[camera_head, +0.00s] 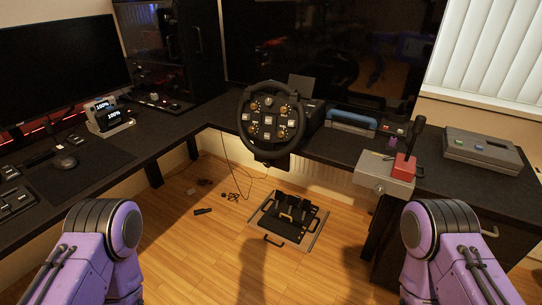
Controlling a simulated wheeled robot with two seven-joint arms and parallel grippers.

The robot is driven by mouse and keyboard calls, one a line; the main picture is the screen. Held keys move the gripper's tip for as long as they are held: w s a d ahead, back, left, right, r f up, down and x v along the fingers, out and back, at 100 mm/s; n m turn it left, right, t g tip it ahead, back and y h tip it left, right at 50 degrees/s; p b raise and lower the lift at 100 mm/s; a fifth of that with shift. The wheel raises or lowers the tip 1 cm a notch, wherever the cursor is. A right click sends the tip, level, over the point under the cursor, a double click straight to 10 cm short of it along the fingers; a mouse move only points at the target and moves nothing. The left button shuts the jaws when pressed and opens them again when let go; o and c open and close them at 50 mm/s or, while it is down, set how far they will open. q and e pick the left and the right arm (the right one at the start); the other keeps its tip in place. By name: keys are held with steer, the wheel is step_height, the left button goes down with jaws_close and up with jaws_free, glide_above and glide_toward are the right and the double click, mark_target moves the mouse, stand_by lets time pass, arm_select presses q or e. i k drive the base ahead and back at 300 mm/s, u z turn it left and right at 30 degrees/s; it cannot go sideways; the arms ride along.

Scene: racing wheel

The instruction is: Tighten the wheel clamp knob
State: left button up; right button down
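The black racing wheel (270,121), with several orange and white buttons, is mounted at the front edge of the dark desk. Its base (312,112) shows behind it to the right. A small dark part (264,164) hangs just under the wheel; I cannot tell if it is the clamp knob. A small round knob (378,190) shows on the front of the grey shifter box (384,174), right of the wheel. Only purple links of my two arms show, at the lower left and lower right. Neither gripper is in view.
A red-based shifter (404,166) stands on the right desk. Black pedals (287,217) and loose cables lie on the wooden floor. The floor between my arms is mostly clear.

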mark_target(268, 164)
steer(key=u, duration=0.05)
steer(key=k, duration=0.6)
steer(key=z, duration=0.35)
steer(key=i, duration=1.15)
steer(key=z, duration=0.55)
